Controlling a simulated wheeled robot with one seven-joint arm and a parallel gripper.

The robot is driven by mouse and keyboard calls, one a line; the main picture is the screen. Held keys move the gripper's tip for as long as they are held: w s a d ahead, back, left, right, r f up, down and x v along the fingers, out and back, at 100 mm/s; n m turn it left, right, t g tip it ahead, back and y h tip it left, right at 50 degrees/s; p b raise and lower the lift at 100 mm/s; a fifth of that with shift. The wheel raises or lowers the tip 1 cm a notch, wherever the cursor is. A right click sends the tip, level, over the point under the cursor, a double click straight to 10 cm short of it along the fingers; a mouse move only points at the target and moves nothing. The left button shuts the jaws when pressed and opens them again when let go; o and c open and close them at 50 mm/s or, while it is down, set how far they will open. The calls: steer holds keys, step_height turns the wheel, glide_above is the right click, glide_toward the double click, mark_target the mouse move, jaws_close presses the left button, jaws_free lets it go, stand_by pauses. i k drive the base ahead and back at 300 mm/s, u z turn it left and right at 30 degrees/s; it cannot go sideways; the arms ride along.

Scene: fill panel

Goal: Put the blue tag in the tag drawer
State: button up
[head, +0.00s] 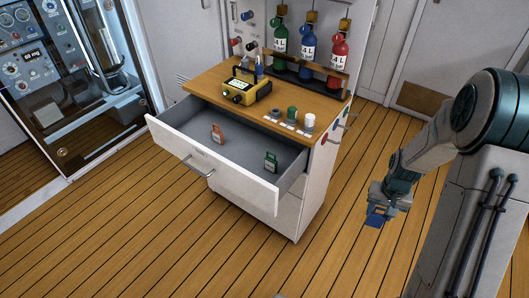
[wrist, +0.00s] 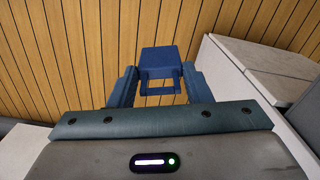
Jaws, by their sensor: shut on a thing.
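My gripper (head: 377,208) is at the right of the head view, over the floor and to the right of the cabinet. It is shut on the blue tag (head: 375,220), which hangs below the fingers. In the wrist view the blue tag (wrist: 161,62) sits between the two fingertips. The tag drawer (head: 222,178) is the grey-lined top drawer of the white cabinet, and it is pulled open. An orange tag (head: 217,134) and a green tag (head: 270,162) stand inside it, with bare drawer floor between them.
The cabinet's wooden top (head: 210,82) carries a yellow meter (head: 245,88), a row of small caps (head: 291,114) and a rack with green, blue and red bottles (head: 308,50). The plank floor (head: 130,225) in front is clear.

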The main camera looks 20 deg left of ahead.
mark_target(244, 154)
steer(key=u, duration=1.25)
